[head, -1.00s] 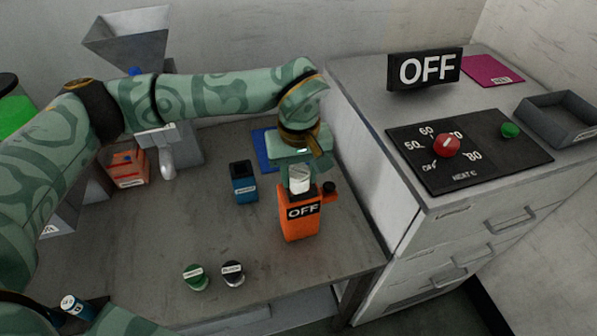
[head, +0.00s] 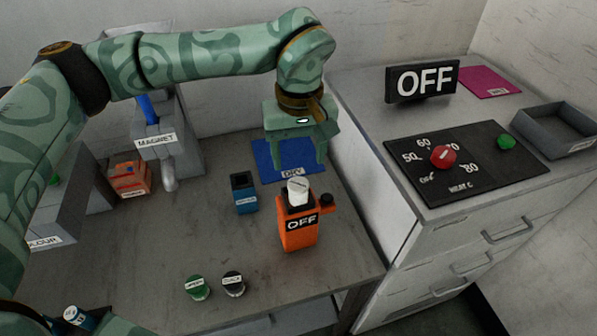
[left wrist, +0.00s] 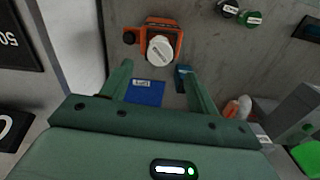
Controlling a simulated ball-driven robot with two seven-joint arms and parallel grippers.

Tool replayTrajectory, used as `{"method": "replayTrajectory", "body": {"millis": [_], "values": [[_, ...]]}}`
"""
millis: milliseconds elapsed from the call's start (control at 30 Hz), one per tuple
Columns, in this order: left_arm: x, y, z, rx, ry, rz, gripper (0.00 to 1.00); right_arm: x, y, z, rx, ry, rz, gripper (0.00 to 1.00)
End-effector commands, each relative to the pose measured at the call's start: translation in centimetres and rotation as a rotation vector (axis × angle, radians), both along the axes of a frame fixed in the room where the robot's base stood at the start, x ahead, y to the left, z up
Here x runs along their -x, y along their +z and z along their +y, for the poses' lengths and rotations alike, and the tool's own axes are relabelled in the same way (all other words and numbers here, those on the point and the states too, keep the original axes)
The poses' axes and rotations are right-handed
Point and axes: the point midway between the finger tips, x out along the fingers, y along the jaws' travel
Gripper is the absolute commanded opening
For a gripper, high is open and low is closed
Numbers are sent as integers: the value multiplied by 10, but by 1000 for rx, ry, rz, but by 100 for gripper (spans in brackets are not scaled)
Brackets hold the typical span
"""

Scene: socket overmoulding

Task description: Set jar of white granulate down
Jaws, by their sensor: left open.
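The jar of white granulate (head: 298,187), with a labelled white top, appears to stand upright on the orange device marked OFF (head: 298,233). Its lower part is hard to make out. In the left wrist view the white round top (left wrist: 160,48) shows over the orange body (left wrist: 163,24). My left gripper (head: 297,160) is open and empty, raised above and behind the jar and apart from it. Both fingers (left wrist: 160,88) show in the left wrist view with nothing between them. My right gripper is not in view.
A blue DRY mat (head: 285,160) lies behind the orange device. A blue open container (head: 244,193) stands to its left. Green (head: 197,288) and black (head: 233,284) lidded pots are in front.

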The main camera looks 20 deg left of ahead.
Motion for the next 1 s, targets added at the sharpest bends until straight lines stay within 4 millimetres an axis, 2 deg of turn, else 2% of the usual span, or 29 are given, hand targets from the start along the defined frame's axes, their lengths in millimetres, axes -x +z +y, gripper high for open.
{"method": "replayTrajectory", "body": {"millis": [33, 100, 233, 1000], "values": [[0, 11, 0, -1, 1, -3, 60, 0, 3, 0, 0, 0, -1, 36], [0, 21, 0, -1, 1, -3, 60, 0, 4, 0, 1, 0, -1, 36], [0, 30, 0, 0, 0, -1, 60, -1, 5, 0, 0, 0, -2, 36], [0, 32, 0, 1, -1, -2, 60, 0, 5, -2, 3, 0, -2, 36]]}}
